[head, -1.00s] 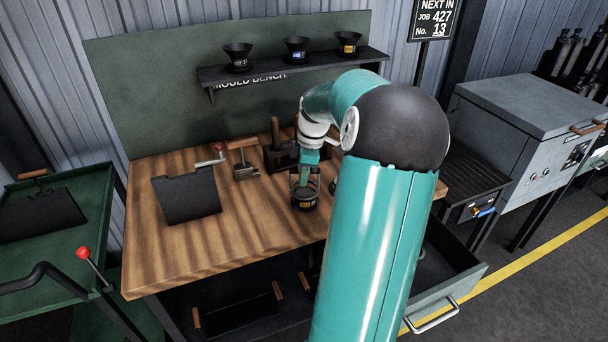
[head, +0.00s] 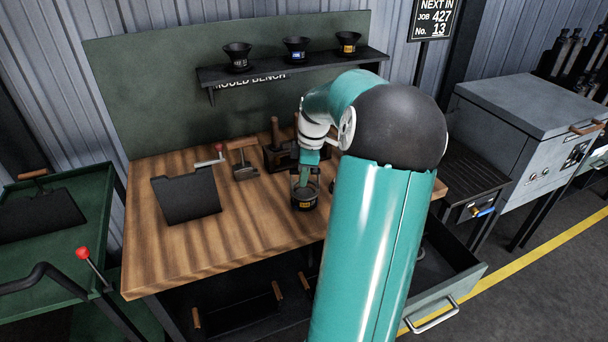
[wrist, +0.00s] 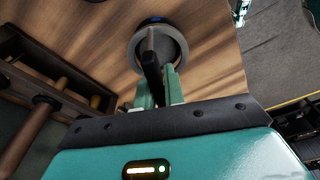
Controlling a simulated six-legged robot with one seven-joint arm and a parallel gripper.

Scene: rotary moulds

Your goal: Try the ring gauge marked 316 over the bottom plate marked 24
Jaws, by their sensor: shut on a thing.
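My gripper (wrist: 158,88) is low over the wooden bench, its fingers shut on a slim dark upright piece, apparently the handle of the ring gauge (wrist: 137,50). In the head view my gripper (head: 306,178) is above a dark round piece (head: 304,203) with a yellow label near the bench's middle. I cannot read the marks 316 or 24, nor tell whether the ring is fully seated around the plate.
On the bench (head: 245,245) stand a dark plate-like block (head: 187,195), a wooden-handled tool (head: 243,160) and a dark rack (head: 278,155). Several labelled funnels sit on the wall shelf (head: 290,70). An open drawer (head: 450,290) juts out at the right. The bench's front left is clear.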

